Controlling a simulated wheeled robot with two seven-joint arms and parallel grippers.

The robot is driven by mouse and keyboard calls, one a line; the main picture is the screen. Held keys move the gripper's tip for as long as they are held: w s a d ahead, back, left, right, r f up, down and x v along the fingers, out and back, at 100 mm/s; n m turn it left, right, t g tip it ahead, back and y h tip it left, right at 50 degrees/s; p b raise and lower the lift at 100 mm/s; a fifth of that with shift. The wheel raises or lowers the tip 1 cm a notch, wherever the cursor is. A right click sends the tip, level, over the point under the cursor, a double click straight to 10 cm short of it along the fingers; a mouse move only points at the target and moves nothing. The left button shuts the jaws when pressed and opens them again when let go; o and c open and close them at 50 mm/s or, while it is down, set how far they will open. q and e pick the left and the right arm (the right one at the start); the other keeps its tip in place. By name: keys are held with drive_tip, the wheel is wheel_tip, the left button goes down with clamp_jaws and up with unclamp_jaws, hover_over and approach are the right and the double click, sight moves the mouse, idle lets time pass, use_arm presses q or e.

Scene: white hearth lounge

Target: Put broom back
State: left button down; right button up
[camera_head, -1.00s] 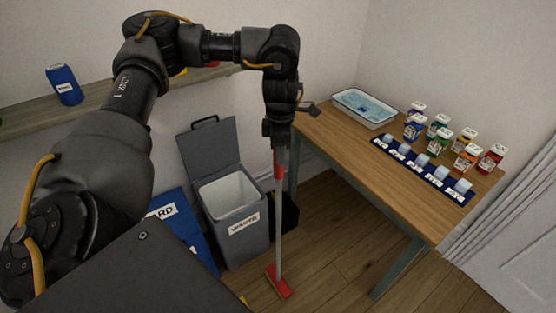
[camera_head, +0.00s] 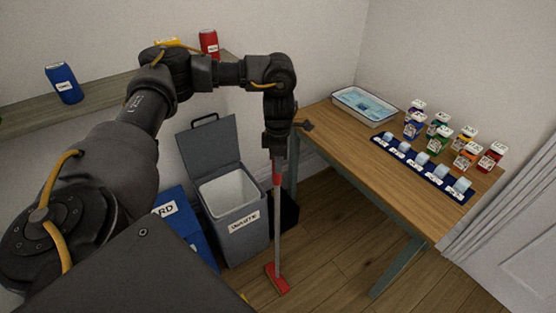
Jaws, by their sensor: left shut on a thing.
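The broom (camera_head: 278,228) stands nearly upright in front of the waste bin's right side, with a grey pole, a red band near its top and a red head low by the wooden floor. My left gripper (camera_head: 275,155) is shut on the broom at the top of its handle, pointing down. The gripper hides the handle's upper end. I cannot tell whether the broom head touches the floor. My right gripper is not in view.
A grey waste bin (camera_head: 237,226) with its lid up stands left of the broom, beside a blue bin (camera_head: 182,222). A wooden table (camera_head: 350,143) with a tray (camera_head: 365,106), bottles and a blue rack is at right. A shelf (camera_head: 30,118) holds cans.

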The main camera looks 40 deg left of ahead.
use_arm(q)
drive_tip(key=shift+d, duration=0.1)
drive_tip(key=shift+f, duration=0.1)
drive_tip(key=c, duration=1.1)
unclamp_jaws()
wheel_tip(320, 180, up, 12)
drive_tip(key=shift+r, duration=0.2)
